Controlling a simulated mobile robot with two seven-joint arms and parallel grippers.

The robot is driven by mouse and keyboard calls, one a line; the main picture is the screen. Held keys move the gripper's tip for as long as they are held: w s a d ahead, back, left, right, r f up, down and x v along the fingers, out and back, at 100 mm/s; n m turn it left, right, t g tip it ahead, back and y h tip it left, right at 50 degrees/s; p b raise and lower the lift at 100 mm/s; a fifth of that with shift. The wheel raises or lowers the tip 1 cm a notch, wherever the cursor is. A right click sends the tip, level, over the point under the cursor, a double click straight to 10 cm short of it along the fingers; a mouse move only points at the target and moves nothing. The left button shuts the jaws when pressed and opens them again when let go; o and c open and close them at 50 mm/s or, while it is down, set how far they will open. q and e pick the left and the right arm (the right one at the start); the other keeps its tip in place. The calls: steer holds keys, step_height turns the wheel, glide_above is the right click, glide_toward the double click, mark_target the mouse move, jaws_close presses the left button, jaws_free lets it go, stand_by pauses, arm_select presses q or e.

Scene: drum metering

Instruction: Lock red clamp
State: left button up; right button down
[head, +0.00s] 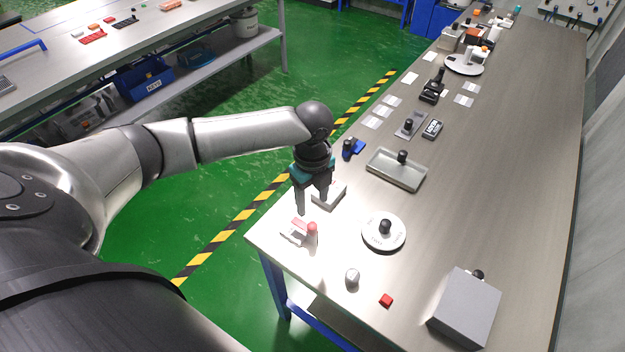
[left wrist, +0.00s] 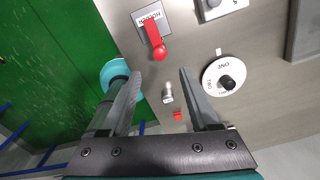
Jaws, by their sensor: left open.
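The red clamp is at the near left corner of the workbench, with a red ball-ended handle (head: 312,232) on a small light base. In the left wrist view the open fingers (left wrist: 160,77) are below the handle's ball, with nothing between the tips. My right gripper is not in view.
Near the clamp are a white dial (head: 383,234) with a black knob, a small metal cylinder (head: 352,277), a red block (head: 386,300) and a grey box (head: 464,310). A grey tray (head: 396,170) is farther back. The bench's right side is mostly clear.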

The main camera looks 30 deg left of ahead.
arm_select(q)
step_height(320, 180, up, 6)
steer(key=shift+f, duration=0.2)
stand_by(0.4)
